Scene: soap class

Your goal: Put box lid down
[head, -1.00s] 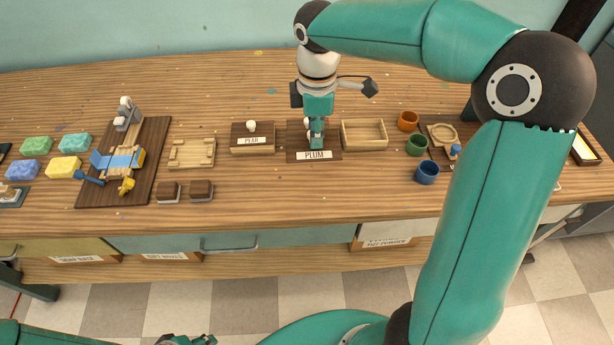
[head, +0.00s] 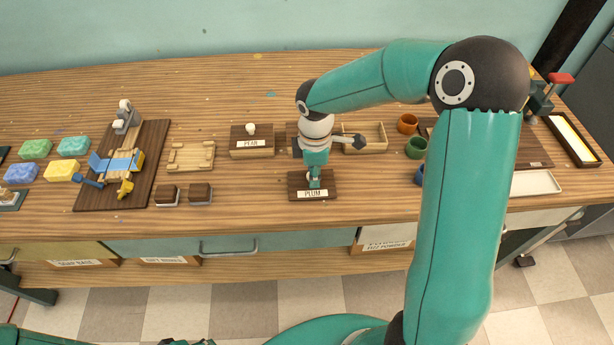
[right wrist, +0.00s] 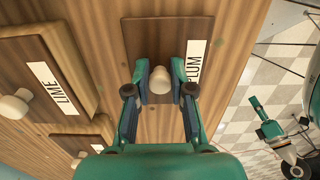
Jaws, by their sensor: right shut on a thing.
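The dark wooden box lid (head: 326,193) carries a white PLUM label and lies near the front of the table in the head view. My right gripper (head: 314,184) is above it, shut on its pale knob. In the right wrist view the lid (right wrist: 160,30) shows from above, its knob (right wrist: 188,87) between the two fingers. The lid looks level and low over the tabletop; I cannot tell whether it touches. Part of my left gripper (head: 188,341) shows at the bottom edge of the head view, mostly cut off.
Behind the lid stands a LIME box (right wrist: 40,60), mostly hidden by my right arm in the head view. A PEAR box (head: 251,143) is left of it, an open wooden box (head: 366,139) right. Soap moulds (head: 200,192) lie left; bare table separates them from the lid.

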